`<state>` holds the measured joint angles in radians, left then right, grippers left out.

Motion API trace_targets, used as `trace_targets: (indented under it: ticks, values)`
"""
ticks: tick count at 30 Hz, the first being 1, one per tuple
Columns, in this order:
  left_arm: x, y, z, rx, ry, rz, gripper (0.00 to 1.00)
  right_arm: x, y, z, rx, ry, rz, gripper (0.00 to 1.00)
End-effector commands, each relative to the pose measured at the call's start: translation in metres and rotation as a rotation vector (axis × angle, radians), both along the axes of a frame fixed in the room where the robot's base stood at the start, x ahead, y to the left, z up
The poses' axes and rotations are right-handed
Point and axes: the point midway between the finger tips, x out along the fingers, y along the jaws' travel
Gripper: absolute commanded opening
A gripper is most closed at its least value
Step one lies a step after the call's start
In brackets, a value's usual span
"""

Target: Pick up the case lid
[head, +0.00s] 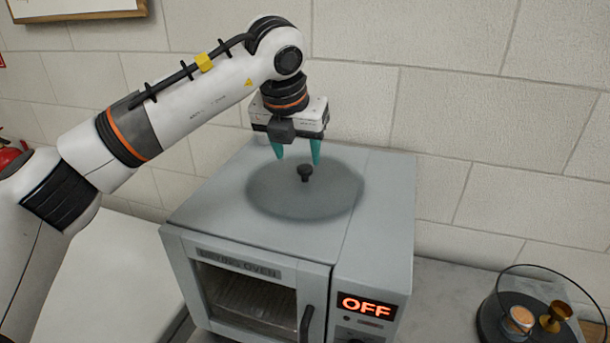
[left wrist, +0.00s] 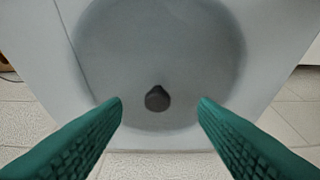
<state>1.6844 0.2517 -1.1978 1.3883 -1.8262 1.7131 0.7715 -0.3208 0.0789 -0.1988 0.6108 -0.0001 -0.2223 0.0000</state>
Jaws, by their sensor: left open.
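The case lid (head: 265,200) looks like a grey, see-through disc lying on top of the oven, with a dark knob (head: 305,173) at its middle. In the left wrist view the lid (left wrist: 160,45) fills much of the picture, and its knob (left wrist: 157,98) shows between the finger tips. My left gripper (head: 296,158) has teal fingers, points down and is open and empty just above the knob. In the left wrist view its fingers (left wrist: 161,101) stand on either side of the knob with gaps. My right gripper is not in view.
The grey oven (head: 385,220) reads OFF and stands close to the pale block wall (head: 470,130). At the lower right, a dark round base with a clear rim holds a copper-topped round piece (head: 519,320) and a small brass cup (head: 556,315).

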Motion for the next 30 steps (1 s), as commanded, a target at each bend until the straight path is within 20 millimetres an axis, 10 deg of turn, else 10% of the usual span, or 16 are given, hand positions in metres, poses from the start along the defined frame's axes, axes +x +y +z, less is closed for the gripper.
trace_targets:
  ticks: [11,23,30]
  values:
    - [0.017,-0.011,-0.029,0.001,0.005,-0.003,0.54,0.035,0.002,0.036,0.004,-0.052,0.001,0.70]
    - [0.026,-0.013,-0.053,0.000,0.000,-0.002,0.54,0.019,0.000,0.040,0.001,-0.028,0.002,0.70]
    - [0.025,-0.013,-0.053,-0.001,0.000,-0.003,0.19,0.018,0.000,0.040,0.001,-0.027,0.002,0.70]
